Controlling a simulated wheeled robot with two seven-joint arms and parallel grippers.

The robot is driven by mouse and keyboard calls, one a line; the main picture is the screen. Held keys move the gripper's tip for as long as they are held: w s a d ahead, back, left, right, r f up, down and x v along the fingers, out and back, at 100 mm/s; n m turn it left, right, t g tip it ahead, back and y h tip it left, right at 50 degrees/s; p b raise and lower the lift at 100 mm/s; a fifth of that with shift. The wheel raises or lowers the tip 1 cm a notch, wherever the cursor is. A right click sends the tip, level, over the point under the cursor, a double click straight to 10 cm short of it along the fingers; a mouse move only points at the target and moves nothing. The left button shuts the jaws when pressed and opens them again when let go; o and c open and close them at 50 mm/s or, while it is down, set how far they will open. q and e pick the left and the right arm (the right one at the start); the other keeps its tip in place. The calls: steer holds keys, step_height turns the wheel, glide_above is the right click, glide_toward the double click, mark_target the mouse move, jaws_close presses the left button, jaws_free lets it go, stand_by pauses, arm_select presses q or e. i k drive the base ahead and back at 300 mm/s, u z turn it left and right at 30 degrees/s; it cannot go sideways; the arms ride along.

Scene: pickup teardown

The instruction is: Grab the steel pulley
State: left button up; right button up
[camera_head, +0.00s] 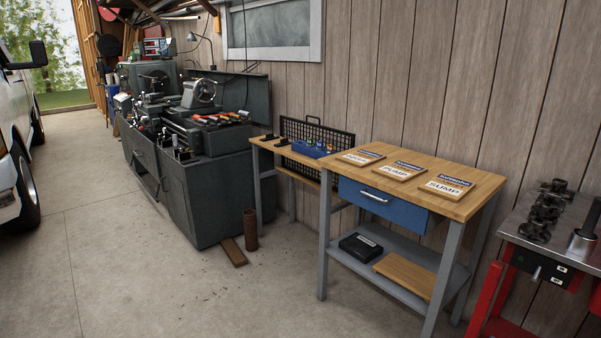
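I cannot make out a steel pulley for certain in the head view. A dark metal shaft-like part with several lobes (545,212) lies on the metal-topped red stand at the right. Beside it, a round steel part with a post (581,243) stands at the right edge, partly cut off by the frame; I cannot tell whether it is the pulley. Neither of my grippers is in view.
A wooden-topped workbench (480,187) carries three labelled boards, one reading SUMP (449,187). A lower bench with a blue tray (313,149) and a grey lathe (195,110) stand along the wall. A rusty cylinder (250,229) stands on the floor. Open concrete lies front left, beside a white vehicle (14,130).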

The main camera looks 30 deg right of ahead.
mark_target(546, 210)
steer(key=z, duration=0.25)
steer(key=i, duration=1.8)
steer(key=z, duration=0.85)
